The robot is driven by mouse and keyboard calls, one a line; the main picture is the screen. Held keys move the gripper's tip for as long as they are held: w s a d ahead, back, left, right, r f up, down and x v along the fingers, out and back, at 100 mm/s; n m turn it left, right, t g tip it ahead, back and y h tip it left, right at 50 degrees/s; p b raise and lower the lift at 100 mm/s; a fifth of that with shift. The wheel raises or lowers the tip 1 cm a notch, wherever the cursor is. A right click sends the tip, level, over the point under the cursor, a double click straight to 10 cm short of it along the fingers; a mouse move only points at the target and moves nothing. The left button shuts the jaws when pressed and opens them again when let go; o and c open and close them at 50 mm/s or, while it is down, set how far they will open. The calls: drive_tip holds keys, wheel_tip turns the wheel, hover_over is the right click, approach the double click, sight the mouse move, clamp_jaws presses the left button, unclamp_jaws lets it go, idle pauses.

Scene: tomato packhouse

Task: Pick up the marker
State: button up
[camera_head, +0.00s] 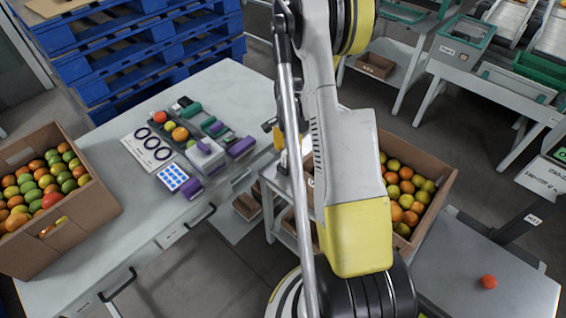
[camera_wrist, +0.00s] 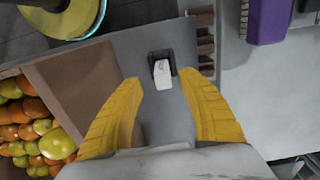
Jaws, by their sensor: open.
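My gripper (camera_wrist: 159,80) shows in the wrist view with its two yellow fingers spread apart and nothing held between them. A small white piece (camera_wrist: 162,75) with a dark holder or cap (camera_wrist: 153,58) around its upper end lies on a grey surface, in line with the gap between the fingertips. I cannot tell for sure whether it is the marker. In the head view a yellow finger (camera_head: 278,139) shows beside my arm, and the arm hides most of the gripper and the surface under it. No marker is clearly recognisable there.
A cardboard box of tomatoes (camera_wrist: 62,67) stands close to the left finger. A purple-ended item (camera_wrist: 268,22) lies at the upper right. The workbench (camera_head: 100,245) holds gauges, sample tomatoes, a ring card (camera_head: 147,147) and another tomato box (camera_head: 85,222). Blue pallets (camera_head: 150,45) stand behind.

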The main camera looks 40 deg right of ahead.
sight(286, 161)
drive_tip(key=f+b, duration=0.1)
drive_tip(key=f, duration=0.3)
drive_tip(key=f+b, duration=0.1)
drive_tip(key=f, duration=0.1)
drive_tip(key=shift+w+a+b, duration=0.1)
drive_tip(key=shift+w+b, duration=0.15)
drive_tip(key=shift+b, duration=0.05)
drive_tip(key=shift+r, duration=0.15)
clamp_jaws()
